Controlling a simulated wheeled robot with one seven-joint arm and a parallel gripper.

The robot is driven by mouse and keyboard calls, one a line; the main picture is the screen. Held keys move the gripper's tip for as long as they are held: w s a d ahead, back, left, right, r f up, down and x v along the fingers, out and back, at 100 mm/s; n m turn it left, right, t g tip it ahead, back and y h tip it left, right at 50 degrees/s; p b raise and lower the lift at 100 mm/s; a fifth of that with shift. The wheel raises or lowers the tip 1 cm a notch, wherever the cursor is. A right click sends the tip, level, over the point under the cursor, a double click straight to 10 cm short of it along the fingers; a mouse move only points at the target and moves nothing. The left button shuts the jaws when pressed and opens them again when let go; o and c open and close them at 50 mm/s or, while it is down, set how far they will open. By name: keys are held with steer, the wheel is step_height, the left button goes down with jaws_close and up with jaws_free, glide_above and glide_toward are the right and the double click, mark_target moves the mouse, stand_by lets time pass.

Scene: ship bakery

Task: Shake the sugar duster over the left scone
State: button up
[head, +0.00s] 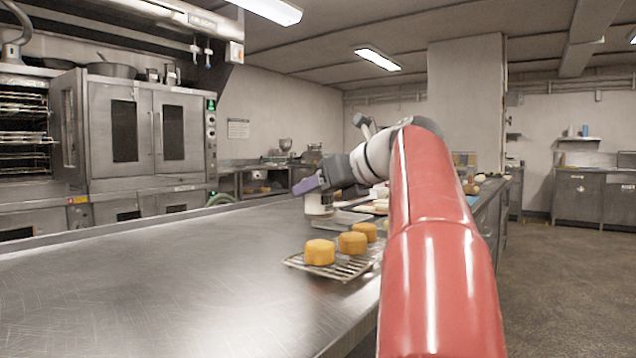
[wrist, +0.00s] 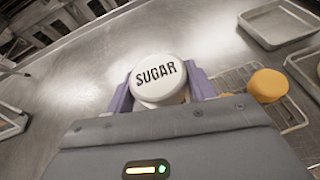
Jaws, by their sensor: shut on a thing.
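The sugar duster (wrist: 158,80) has a round white top marked SUGAR, facing the wrist camera. My gripper (wrist: 160,92) is shut on it, with a purple finger on each side. In the head view the duster (head: 318,206) shows below my gripper (head: 310,186), behind the rack; I cannot tell whether it touches the counter. Three golden scones stand in a row on a wire rack (head: 345,270): the left scone (head: 320,252), the middle scone (head: 352,243) and the right scone (head: 366,231). One scone (wrist: 267,86) shows right of the duster in the wrist view; I cannot tell which.
The steel counter (head: 150,290) is wide and clear on the left. A metal tray (wrist: 280,24) lies beyond the rack in the wrist view, with another tray at the right edge. My red arm hides part of the counter's right side. Ovens (head: 150,135) stand behind.

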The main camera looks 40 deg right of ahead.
steer(key=shift+f, duration=0.15)
steer(key=shift+w+d+p, duration=0.1)
steer(key=shift+d+p, duration=0.45)
steer(key=shift+p, duration=0.2)
steer(key=shift+a, duration=0.15)
steer(key=shift+s+a+b, duration=0.2)
steer(key=shift+a+b, duration=0.1)
steer(key=shift+a, duration=0.65)
steer(key=shift+w+d+p, duration=0.2)
steer(key=shift+d+p, duration=0.4)
steer(key=shift+d, duration=0.55)
steer(key=shift+s+a, duration=0.2)
steer(key=shift+a, duration=0.95)
steer(key=shift+w+d, duration=0.2)
steer(key=shift+d, duration=1)
